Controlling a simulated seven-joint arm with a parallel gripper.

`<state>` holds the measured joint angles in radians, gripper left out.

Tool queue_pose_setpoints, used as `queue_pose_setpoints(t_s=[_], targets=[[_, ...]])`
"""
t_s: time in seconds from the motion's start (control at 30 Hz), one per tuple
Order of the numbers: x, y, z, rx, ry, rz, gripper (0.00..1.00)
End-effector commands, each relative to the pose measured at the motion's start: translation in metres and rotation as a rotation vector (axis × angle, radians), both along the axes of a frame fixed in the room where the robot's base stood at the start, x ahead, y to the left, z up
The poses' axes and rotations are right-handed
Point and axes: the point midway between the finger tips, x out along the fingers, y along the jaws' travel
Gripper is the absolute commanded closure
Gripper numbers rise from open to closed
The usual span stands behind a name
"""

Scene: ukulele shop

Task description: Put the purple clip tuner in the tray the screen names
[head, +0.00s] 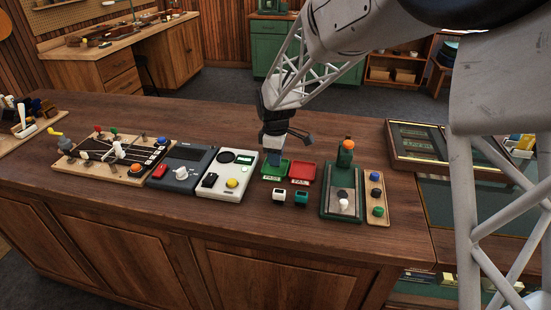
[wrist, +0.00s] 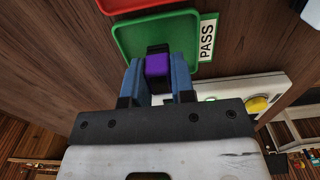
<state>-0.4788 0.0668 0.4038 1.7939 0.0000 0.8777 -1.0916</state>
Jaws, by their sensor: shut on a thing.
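My gripper (head: 273,156) is over the green tray (head: 266,174), which has a PASS label. In the wrist view its blue fingers (wrist: 156,78) are shut on the purple clip tuner (wrist: 157,65). The tuner's dark end shows against the green tray (wrist: 125,38); I cannot tell whether it touches the tray floor. In the head view the tuner is not clearly seen. The red tray (head: 301,171), labelled FAIL, lies just right of the green one. The white tester (head: 226,173) at the left has a small greenish screen (head: 244,160); its writing is too small to read.
A white clip tuner (head: 279,195) and a teal one (head: 301,198) stand in front of the trays. A dark green stand (head: 342,192) and a wooden strip of knobs (head: 376,196) are to the right. A grey device (head: 181,168) is to the left.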

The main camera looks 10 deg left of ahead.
Motion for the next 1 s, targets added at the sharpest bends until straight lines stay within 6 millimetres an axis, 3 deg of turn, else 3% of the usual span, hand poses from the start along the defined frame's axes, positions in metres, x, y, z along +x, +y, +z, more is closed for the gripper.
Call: queue_pose_setpoints(t_s=[0.57, 0.6, 0.73, 1.0], targets=[[-0.0001, -0.0001, -0.0114, 0.0, 0.0, 0.0, 1.0], [-0.0001, 0.0, -0.0114, 0.0, -0.001, 0.0, 0.73], [-0.0001, 0.0, -0.0114, 0.0, -0.001, 0.0, 0.54], [-0.0001, -0.0001, -0.0113, 0.0, -0.001, 0.0, 0.51]])
